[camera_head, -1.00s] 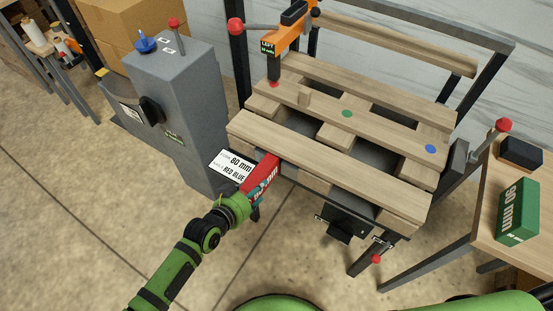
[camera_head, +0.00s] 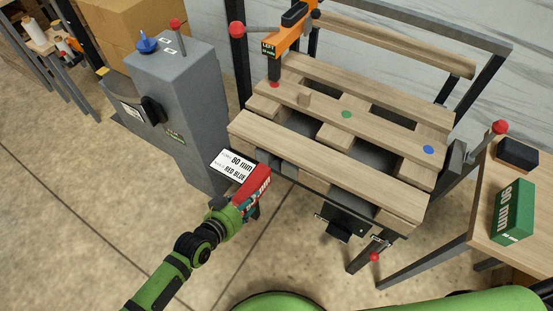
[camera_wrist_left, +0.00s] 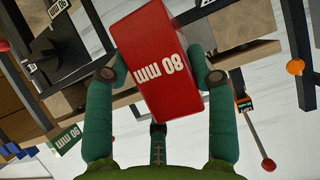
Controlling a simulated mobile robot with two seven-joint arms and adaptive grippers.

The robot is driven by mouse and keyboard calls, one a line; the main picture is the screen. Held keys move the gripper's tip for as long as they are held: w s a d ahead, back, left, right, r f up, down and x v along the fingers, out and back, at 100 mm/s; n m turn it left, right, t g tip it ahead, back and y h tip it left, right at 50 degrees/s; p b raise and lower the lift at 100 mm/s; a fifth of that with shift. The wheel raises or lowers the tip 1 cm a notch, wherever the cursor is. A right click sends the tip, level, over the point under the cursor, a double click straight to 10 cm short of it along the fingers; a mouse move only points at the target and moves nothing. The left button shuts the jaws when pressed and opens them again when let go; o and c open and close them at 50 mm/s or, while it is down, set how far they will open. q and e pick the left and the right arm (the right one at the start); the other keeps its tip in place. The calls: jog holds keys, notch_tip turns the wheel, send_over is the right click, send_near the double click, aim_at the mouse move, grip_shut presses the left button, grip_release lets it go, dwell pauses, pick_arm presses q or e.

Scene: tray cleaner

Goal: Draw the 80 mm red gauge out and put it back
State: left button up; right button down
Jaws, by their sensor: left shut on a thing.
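The red gauge (camera_head: 257,185) is a red block with white "80 mm" lettering. My left gripper (camera_head: 246,198) is shut on it and holds it in front of the pallet's near left corner. In the wrist view the red gauge (camera_wrist_left: 158,65) sits between the two green fingers of the left gripper (camera_wrist_left: 160,78), tilted a little. The wooden pallet (camera_head: 330,170) has a dark opening under its near board, and the gauge now appears clear of it. A white card (camera_head: 233,165) reading "80 mm" and "RED BLUE" stands just behind the gauge. My right gripper is out of view.
A grey cabinet (camera_head: 185,105) with a red-knobbed lever stands to the left. An orange clamp (camera_head: 288,38) stands over the pallet's back left. At right, a green block (camera_head: 513,210) and a dark block (camera_head: 518,154) lie on a wooden table (camera_head: 480,225). The floor in front is free.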

pick_arm(q)
jog(key=shift+s+a+r, duration=0.1)
jog(key=shift+s, duration=0.05)
dwell(0.3)
jog(key=shift+s+a+r+p, duration=0.35)
jog(key=shift+r+p, duration=0.15)
jog(key=shift+p, duration=0.2)
jog(key=shift+p+v, duration=1.5)
jog(key=shift+v, duration=0.3)
jog(key=shift+d+r, duration=0.1)
